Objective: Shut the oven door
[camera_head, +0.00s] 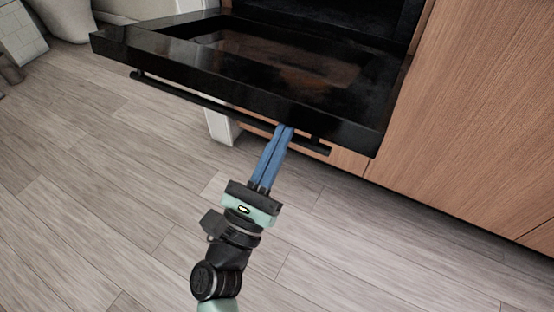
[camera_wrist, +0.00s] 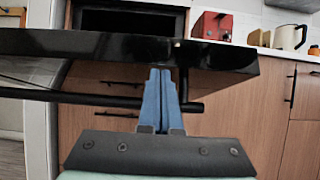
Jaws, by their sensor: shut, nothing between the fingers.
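The black oven door (camera_head: 330,100) is open and lies about level in the head view, with its window facing up. Its bar handle (camera_head: 190,94) runs along the near edge, on the lower side. My gripper (camera_head: 284,128) is shut and empty, with its blue fingertips at the door's near edge towards the handle's right end. In the wrist view, the door (camera_wrist: 100,43) spans above and behind the fingertips (camera_wrist: 160,72), and the handle (camera_wrist: 85,98) passes behind the fingers. I cannot tell whether the fingers touch the door.
Wooden cabinet fronts (camera_head: 480,110) stand right of the oven. The wood-plank floor (camera_head: 100,190) is clear in front. The wrist view shows a red box (camera_wrist: 211,26) and a kettle (camera_wrist: 289,37) on the counter behind.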

